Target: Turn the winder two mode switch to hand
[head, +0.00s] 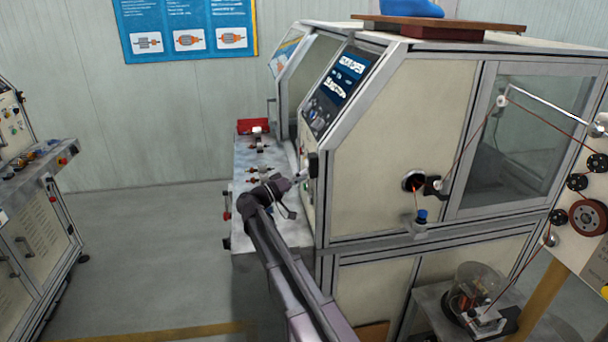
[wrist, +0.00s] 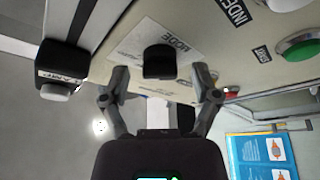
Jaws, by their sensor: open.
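The mode switch is a black knob (wrist: 159,62) on a pale plate lettered MODE, on the cream panel in the wrist view. The plate's other lettering is too blurred to read, so I cannot tell the knob's setting. My gripper (wrist: 161,78) is open, with one finger on each side of the knob and a gap to each. Nothing is held. In the head view my gripper (head: 291,184) is at the front side of the winder cabinet (head: 405,140); the knob cannot be made out there.
A black box with a grey button (wrist: 60,75) juts out at left. In the head view a metal worktable (head: 243,215) with small parts and a red box (head: 249,126) stands beside my arm. Open floor lies left.

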